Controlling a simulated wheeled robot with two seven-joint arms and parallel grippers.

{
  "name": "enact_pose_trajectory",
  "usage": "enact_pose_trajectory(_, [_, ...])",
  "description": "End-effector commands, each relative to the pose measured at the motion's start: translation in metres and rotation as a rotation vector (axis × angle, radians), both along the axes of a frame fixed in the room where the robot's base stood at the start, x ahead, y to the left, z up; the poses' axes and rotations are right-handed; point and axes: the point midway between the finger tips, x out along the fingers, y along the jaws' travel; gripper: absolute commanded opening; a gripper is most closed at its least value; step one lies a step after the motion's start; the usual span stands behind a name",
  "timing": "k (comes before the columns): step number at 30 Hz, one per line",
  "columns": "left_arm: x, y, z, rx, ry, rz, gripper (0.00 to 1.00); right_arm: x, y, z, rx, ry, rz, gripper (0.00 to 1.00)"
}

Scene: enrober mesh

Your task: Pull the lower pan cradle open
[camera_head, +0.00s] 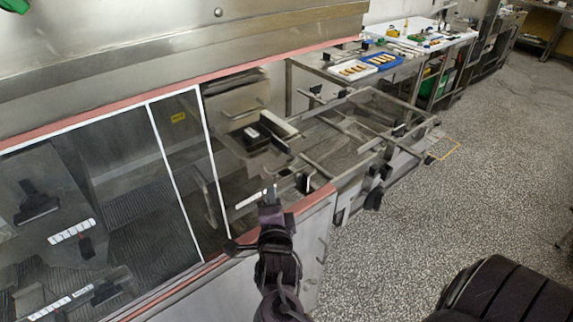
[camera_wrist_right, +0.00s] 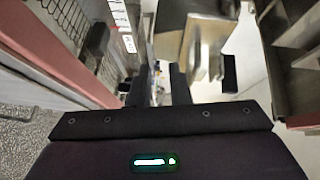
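My right arm comes in from the bottom of the head view, with its gripper (camera_head: 268,192) over the red-edged front corner of the steel machine. In the right wrist view my right gripper (camera_wrist_right: 159,88) has its two dark fingers apart, and I see nothing held between them. A steel frame with bars and mesh (camera_head: 345,140) stands out from the machine's right end, with dark knobs along its near side. I cannot tell which part is the lower pan cradle, and my arm hides some of the area below. My left gripper is not in view.
Glass panels (camera_head: 100,190) with white and red edging close the machine's front at left. A black block with a white label (camera_head: 257,136) sits inside its open end. A bench (camera_head: 415,45) with trays stands behind.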

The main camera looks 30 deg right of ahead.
Motion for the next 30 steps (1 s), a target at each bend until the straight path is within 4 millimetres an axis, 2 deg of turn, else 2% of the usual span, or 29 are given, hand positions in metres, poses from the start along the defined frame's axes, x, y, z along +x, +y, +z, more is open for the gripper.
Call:
enact_pose_trajectory(3, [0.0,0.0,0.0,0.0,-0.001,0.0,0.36,-0.006,-0.011,0.018,0.058,-0.188,-0.119,0.17])
enact_pose_trajectory(9, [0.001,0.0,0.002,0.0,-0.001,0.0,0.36,-0.012,-0.019,0.032,0.085,-0.325,-0.19,0.17])
enact_pose_trajectory(24, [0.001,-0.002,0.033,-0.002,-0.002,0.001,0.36,0.039,-0.063,0.043,0.083,-0.329,-0.189,0.17])
enact_pose_trajectory(30, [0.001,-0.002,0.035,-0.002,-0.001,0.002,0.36,0.044,-0.069,0.041,0.086,-0.327,-0.191,0.17])
